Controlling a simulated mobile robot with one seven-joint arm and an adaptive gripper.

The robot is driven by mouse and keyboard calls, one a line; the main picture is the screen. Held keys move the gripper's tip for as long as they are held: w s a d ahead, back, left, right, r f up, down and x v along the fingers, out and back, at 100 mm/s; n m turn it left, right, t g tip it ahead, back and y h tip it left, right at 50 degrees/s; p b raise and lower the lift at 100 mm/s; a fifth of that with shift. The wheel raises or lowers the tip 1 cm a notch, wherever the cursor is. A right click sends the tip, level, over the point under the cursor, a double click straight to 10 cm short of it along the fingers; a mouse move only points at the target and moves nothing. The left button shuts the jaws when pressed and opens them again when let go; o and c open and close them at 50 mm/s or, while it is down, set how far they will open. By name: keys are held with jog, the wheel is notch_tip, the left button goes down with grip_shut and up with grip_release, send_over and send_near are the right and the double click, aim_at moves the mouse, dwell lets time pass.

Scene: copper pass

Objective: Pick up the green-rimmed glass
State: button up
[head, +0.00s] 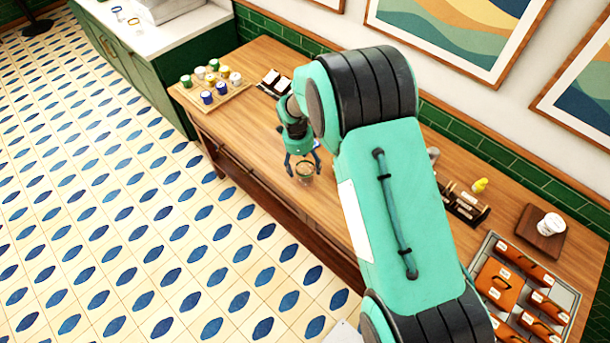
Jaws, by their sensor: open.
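A small clear glass with a greenish rim (305,172) stands on the wooden counter (258,130) near its front edge. My gripper (303,168) points down at the glass, with its two fingers spread, one to each side of the glass in this view. I cannot tell whether the fingers touch it or how far down they reach. My arm hides part of the counter to the right of the glass.
A wooden tray (238,92) with several cups stands at the counter's left end. A grey tray (568,307) with orange boxes lies at the right. A white cup (550,224) stands on a brown board (534,236). Bare counter lies left of the glass.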

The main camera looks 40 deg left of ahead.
aim_at(305, 173)
jog(key=shift+f, duration=0.15)
jog(key=shift+w+d+f+p, duration=0.1)
jog(key=shift+f+p, duration=0.15)
jog(key=shift+f, duration=1.05)
jog(key=shift+d+f+p, duration=0.1)
jog(key=shift+f+p, duration=0.15)
jog(key=shift+f, duration=1)
jog(key=c, duration=1.5)
